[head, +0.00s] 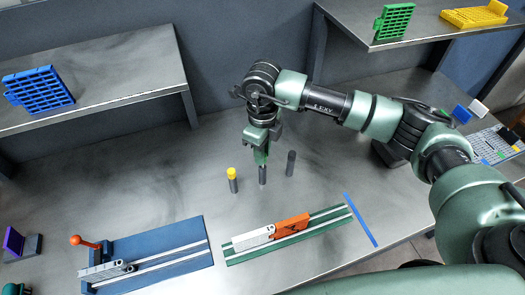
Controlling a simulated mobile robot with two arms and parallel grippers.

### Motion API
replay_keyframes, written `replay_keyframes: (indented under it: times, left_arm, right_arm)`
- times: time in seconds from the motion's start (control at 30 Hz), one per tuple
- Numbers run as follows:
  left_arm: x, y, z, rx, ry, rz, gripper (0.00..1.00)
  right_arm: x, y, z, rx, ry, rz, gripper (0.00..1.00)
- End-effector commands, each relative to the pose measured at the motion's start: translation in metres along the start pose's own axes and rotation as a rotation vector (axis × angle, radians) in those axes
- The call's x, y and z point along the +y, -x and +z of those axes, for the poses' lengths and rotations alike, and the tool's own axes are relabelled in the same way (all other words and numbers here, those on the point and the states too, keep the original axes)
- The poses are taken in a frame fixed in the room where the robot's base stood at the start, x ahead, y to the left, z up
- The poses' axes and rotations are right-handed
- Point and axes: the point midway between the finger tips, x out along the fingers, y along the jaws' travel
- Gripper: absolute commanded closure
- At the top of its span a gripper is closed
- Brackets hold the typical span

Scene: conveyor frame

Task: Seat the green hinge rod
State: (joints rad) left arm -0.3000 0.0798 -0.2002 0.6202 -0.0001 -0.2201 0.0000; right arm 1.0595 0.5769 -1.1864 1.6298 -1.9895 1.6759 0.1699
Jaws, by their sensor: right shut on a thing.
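My right gripper (262,146) points down over the middle of the table and is shut on the green hinge rod (263,174). The rod is upright, with its green upper part at the fingertips and a dark grey shaft below. I cannot tell whether its lower end touches the table. A yellow-topped rod (233,181) stands to its left and a dark grey rod (290,163) to its right. A green rail (333,226) in front holds a white link piece (253,238) and an orange link piece (292,227), end to end. My left gripper is not in view.
A blue fixture (160,240) with an orange-knobbed lever (78,241) and grey links (105,271) lies front left. A blue strip (360,219) lies right of the green rail. Raised shelves at back left and right hold blue, green and yellow grids. The table's back left is clear.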

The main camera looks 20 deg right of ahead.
Motion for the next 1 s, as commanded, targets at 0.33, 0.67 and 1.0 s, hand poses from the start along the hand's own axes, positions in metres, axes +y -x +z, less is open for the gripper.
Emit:
replay_keyframes:
  times: [0.33, 0.67, 1.0]
  left_arm:
    - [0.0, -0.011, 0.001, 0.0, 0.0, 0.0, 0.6]
    - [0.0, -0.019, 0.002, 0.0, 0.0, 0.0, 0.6]
    - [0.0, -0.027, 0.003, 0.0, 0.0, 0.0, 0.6]
  right_arm:
    - [0.0, -0.012, 0.0, 0.0, 0.0, 0.0, 1.0]
    - [0.0, -0.022, 0.0, 0.0, 0.0, 0.0, 1.0]
    - [0.0, -0.032, 0.0, 0.0, 0.0, 0.0, 1.0]
